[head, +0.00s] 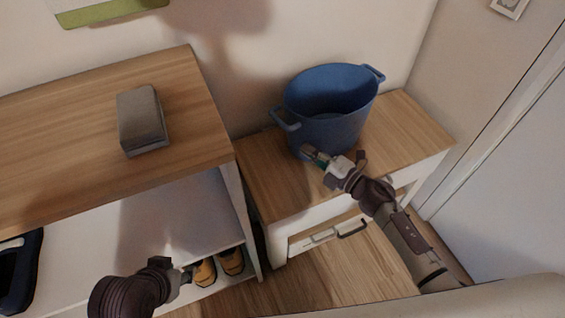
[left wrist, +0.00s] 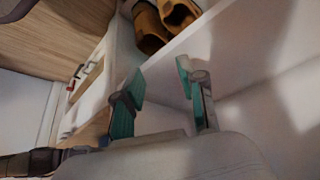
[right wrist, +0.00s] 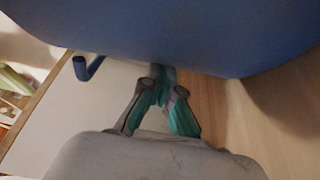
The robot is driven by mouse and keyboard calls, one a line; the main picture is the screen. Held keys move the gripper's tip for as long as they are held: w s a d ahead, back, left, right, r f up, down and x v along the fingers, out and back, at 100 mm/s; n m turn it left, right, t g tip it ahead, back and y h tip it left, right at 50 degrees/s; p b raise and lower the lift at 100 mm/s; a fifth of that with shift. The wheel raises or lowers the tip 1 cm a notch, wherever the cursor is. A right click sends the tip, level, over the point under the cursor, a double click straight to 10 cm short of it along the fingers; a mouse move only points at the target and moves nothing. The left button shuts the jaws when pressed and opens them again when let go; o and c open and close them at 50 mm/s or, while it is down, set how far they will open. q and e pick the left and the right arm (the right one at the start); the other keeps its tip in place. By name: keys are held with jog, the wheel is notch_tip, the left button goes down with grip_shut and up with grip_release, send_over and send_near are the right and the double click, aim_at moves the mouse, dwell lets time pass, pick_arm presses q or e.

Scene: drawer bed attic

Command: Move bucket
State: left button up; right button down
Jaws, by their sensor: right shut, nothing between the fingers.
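A blue bucket (head: 330,115) with two side handles stands upright on a low wooden-topped drawer cabinet (head: 275,185). My right gripper (head: 312,153) is at the front lower side of the bucket, with its fingertips close to the wall. In the right wrist view the gripper (right wrist: 160,80) is shut and empty, and the bucket (right wrist: 180,30) fills the top. I cannot tell whether the tips touch it. My left gripper (head: 185,272) is low at the front of the shelf unit. In the left wrist view its fingers (left wrist: 160,85) are apart with nothing between them.
A taller shelf unit (head: 70,150) stands at the left, with a grey box (head: 142,118) on top and brown shoes (head: 230,262) on its lower shelf. The cabinet's drawer has a dark handle (head: 352,229). Walls close off the back and right. The cabinet top right of the bucket is clear.

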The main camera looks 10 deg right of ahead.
aim_at(349, 137)
jog(key=w+d, duration=0.1)
jog(key=d, duration=0.1)
jog(key=w+d+b, duration=0.1)
jog(key=d, duration=0.4)
jog(key=shift+w+f+b, duration=0.2)
jog(key=shift+w+b, duration=0.1)
jog(key=shift+w, duration=0.1)
jog(key=d, duration=0.1)
jog(key=w+d+b, duration=0.1)
jog(key=d, duration=0.2)
jog(key=shift+w+r, duration=0.1)
jog(key=shift+w, duration=0.2)
pick_arm(q)
jog(key=w+d+r+t+h, duration=0.2)
jog(key=w+d+r+t, duration=0.2)
jog(key=w+r+t, duration=0.4)
jog(key=shift+w+d+r+m+t, duration=0.35)
jog(key=shift+w+r, duration=0.25)
jog(key=shift+w, duration=1.1)
pick_arm(e)
jog(key=shift+d+r, duration=0.1)
jog(key=shift+d, duration=0.1)
pick_arm(q)
jog(key=shift+a, duration=0.1)
